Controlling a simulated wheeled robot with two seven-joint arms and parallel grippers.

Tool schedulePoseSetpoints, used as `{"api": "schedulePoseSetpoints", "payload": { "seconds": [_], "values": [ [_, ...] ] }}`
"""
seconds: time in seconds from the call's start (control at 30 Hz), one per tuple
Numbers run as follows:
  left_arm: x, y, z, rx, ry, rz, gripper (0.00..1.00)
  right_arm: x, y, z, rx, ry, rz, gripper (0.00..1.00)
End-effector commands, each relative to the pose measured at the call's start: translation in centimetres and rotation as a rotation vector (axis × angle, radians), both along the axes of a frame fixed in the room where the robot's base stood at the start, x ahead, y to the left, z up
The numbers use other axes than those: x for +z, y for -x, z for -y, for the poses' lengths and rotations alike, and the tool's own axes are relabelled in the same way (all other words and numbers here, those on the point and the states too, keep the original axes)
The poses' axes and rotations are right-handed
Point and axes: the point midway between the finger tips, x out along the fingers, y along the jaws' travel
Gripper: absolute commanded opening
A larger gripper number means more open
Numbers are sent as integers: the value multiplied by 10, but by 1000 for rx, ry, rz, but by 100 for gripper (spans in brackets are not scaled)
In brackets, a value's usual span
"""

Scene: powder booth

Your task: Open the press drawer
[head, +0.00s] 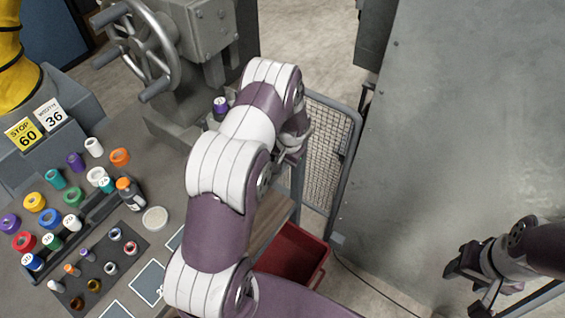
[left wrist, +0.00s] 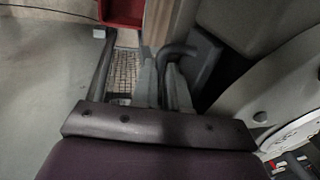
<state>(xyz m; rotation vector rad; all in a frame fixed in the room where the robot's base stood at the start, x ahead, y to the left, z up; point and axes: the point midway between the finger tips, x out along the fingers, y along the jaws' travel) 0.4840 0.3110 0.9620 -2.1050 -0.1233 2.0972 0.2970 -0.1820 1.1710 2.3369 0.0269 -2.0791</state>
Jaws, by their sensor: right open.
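The grey press (head: 195,30) with its spoked handwheel (head: 145,50) stands at the top left of the head view. My left arm reaches across the middle and covers the press's lower front, so the drawer cannot be made out there. My left gripper (head: 293,158) is mostly hidden under its wrist. In the left wrist view, the two grey fingers of my left gripper (left wrist: 160,95) lie on either side of a dark bent bar handle (left wrist: 178,48), closed on it. My right gripper (head: 470,278) is open and empty at the lower right.
A mesh guard (head: 322,150) stands right of my left wrist, with a red bin (head: 292,255) below it. A bench (head: 150,185) of coloured caps and bottles lies left. A large grey panel (head: 455,130) fills the right.

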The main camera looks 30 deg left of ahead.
Motion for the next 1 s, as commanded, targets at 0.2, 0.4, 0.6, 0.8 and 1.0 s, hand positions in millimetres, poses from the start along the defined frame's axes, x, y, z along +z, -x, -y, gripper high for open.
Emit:
{"api": "schedulePoseSetpoints", "payload": {
  "seconds": [0.2,0.4,0.6,0.8,1.0],
  "values": [
    [1,0,0,0,0,0,0,0,0,0,0,0,0,52],
    [0,0,9,-3,-1,1,0,-3,0,0,0,0,0,52],
    [-1,2,42,-6,-1,2,0,-14,0,0,0,0,0,52],
    [-2,6,95,-7,0,3,0,-29,0,0,0,0,0,52],
    [-2,11,151,-6,0,3,0,-43,0,0,0,0,0,52]
  ]
}}
